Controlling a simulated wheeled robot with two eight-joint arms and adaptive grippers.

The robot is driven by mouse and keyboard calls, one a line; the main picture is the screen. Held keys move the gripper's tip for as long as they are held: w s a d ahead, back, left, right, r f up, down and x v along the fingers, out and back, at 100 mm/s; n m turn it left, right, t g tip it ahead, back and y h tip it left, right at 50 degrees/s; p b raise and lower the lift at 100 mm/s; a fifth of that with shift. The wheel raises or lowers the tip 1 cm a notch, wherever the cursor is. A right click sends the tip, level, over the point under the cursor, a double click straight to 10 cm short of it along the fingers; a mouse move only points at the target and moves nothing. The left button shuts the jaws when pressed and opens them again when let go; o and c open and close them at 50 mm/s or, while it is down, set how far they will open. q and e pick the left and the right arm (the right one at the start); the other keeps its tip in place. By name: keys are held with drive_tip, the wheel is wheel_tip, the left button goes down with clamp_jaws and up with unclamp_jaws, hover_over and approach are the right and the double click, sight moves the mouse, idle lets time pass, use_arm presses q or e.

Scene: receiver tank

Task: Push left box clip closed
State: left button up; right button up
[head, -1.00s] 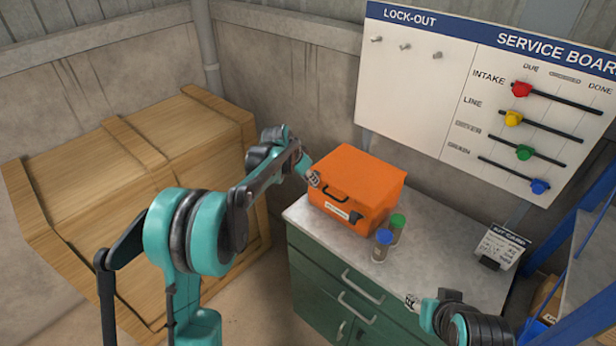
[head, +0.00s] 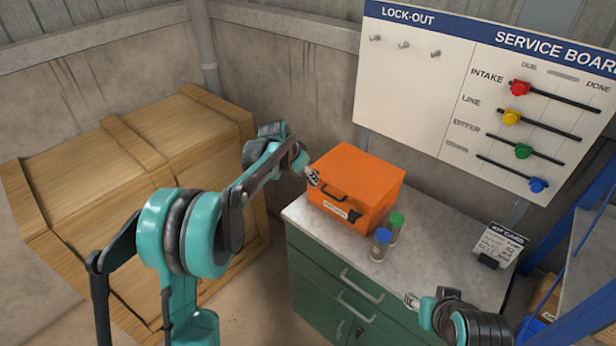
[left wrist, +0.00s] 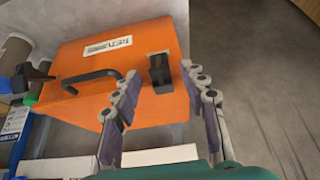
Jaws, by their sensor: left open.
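The orange box (head: 365,185) stands shut on the cabinet top, with a black handle (head: 335,193) and label on its front. My left gripper (head: 312,176) is at the box's left front corner, open and empty. In the left wrist view, which shows the box upside down, the black left clip (left wrist: 160,72) lies in the gap between my left fingers (left wrist: 160,84). I cannot tell whether they touch it. The left clip is hidden in the head view. The right clip (head: 355,216) juts from the front. My right gripper (head: 411,301) is over the cabinet's front edge, its jaws unclear.
A blue-capped jar (head: 381,245) and a green-capped jar (head: 396,227) stand close to the box's right front. A kit card (head: 498,248) stands at the right of the grey top (head: 452,250). A wooden crate (head: 110,180) is at left; the service board (head: 480,90) is behind.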

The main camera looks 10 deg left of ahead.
use_arm(q)
drive_tip(key=v, duration=1)
drive_tip(key=shift+s+r, duration=0.2)
drive_tip(key=shift+r, duration=0.1)
drive_tip(key=shift+a, duration=0.15)
drive_tip(key=s+f+n+t+y+b, duration=0.1)
drive_tip(key=s+n+b, duration=0.1)
drive_tip(key=s, duration=0.7)
drive_tip(key=s+f+n+b, duration=0.1)
drive_tip(key=s+f+b, duration=0.15)
drive_tip(key=s, duration=0.55)
drive_tip(key=s+f+n+y+b, duration=0.1)
drive_tip(key=s+f+b, duration=0.1)
drive_tip(key=s+f, duration=0.3)
drive_tip(key=s+f+n+t+b, duration=0.1)
drive_tip(key=s+f+n+b, duration=0.1)
drive_tip(key=s+f, duration=0.4)
drive_tip(key=s, duration=0.5)
drive_tip(key=shift+f+y, duration=0.25)
drive_tip(key=shift+y, duration=0.15)
drive_tip(key=shift+s+a, duration=0.1)
drive_tip(key=shift+a, duration=0.05)
